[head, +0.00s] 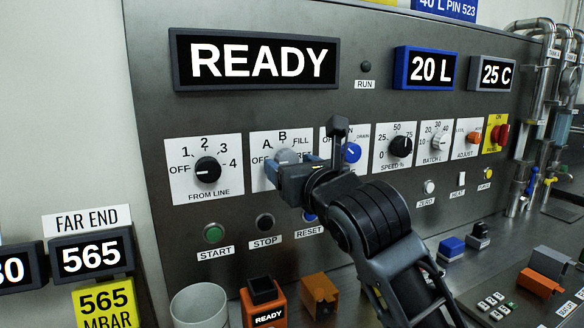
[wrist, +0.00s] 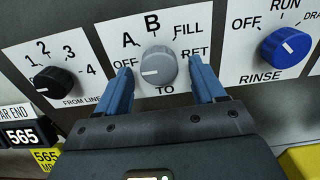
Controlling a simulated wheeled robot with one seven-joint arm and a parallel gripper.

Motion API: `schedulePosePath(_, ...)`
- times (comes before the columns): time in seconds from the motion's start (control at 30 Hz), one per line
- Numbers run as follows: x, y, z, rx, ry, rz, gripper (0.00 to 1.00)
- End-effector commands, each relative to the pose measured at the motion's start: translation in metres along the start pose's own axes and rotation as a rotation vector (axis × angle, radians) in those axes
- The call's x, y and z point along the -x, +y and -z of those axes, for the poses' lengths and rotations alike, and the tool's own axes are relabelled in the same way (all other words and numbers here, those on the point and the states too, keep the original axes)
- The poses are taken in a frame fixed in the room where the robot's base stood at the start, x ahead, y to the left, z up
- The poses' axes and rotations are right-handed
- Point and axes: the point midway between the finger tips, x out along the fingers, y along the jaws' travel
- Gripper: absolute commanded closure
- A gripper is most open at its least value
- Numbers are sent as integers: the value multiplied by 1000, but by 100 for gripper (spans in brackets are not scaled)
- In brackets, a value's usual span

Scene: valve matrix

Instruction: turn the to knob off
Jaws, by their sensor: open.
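The grey TO knob (wrist: 158,66) sits on a white plate marked OFF, A, B, FILL, RET in the wrist view. Its pale pointer line points left, roughly toward OFF. In the head view the knob (head: 288,156) is partly hidden by my gripper (head: 291,170). My gripper (wrist: 160,78) is open, with one blue finger to the left of the knob and one to the right. A gap shows between each finger and the knob. Whether the fingertips reach past the knob's face, I cannot tell.
The black FROM LINE knob (head: 207,169) is to the left and the blue RINSE knob (wrist: 285,47) to the right. START (head: 213,233) and STOP (head: 265,222) buttons are below. A white cup (head: 199,305) and orange boxes (head: 320,295) stand lower down.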

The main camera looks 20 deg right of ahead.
Motion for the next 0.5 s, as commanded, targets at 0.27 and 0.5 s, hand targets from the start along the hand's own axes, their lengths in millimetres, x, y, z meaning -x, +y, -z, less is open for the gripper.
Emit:
schedulePosePath(0.27,39,0,2,-2,-1,1,31)
schedulePosePath(0.5,70,0,2,-1,1,0,31)
